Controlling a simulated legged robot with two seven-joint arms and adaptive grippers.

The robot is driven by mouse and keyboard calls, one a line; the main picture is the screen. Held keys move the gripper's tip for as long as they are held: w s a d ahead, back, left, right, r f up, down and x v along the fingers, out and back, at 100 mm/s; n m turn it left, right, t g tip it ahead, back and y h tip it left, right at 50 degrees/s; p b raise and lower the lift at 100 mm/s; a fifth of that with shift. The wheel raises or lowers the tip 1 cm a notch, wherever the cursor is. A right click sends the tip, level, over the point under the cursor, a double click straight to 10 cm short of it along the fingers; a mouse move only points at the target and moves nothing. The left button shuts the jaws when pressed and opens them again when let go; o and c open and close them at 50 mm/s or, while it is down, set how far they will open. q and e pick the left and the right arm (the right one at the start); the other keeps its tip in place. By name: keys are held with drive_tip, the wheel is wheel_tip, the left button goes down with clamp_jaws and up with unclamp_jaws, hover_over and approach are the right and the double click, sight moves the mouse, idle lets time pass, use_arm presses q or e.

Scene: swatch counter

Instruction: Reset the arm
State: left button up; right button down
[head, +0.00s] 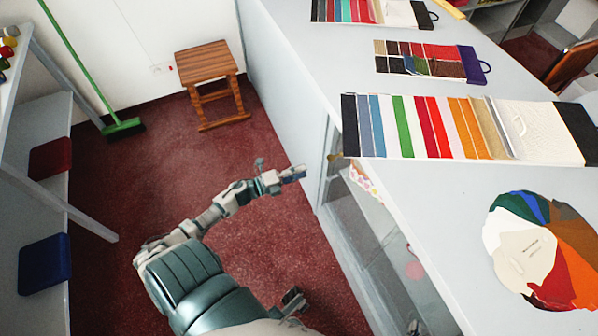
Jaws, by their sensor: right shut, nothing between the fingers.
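My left arm rises from the bottom of the head view, with a teal upper part and grey lower links. It reaches over the red floor, left of the counter. My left gripper (290,174) is at its end, clear of the counter. Its fingers are small, with a bluish part at the tip, and I cannot tell whether they are open. My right gripper (293,299) shows low in the view, dark, shut and empty. It is below the left one and apart from the counter.
The pale counter (300,50) fills the right side, bearing a long colour swatch strip (404,127), a smaller swatch card (421,60) and a round fan of swatches (525,256). A wooden stool (206,62) and green broom (122,128) stand at the back. Shelving (40,105) is left.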

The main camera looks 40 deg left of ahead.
idle(0.5)
